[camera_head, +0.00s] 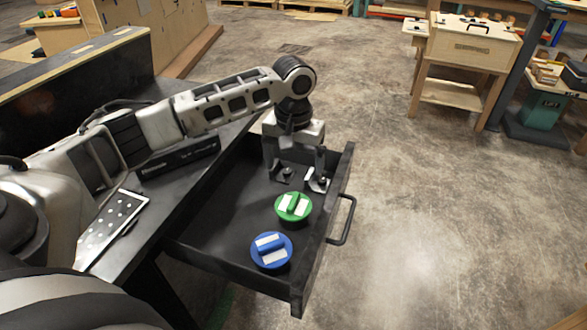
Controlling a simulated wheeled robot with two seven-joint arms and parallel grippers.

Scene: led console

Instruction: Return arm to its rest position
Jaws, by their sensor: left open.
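My left arm comes in from the left over a dark workbench. Its left gripper (299,181) points down into an open black drawer (205,236), with its two fingers apart and nothing seen between them. A green round knob-like piece (293,207) lies in the drawer just in front of the gripper, apart from it as far as I can tell. A blue round piece (271,250) lies nearer the drawer's front corner. My right gripper is not in view.
The drawer handle (343,221) sticks out to the right. A white panel with dots (112,229) and a black box (180,158) lie on the bench (146,250). A wooden cabinet (469,45) stands at the back right. The concrete floor (430,220) on the right is clear.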

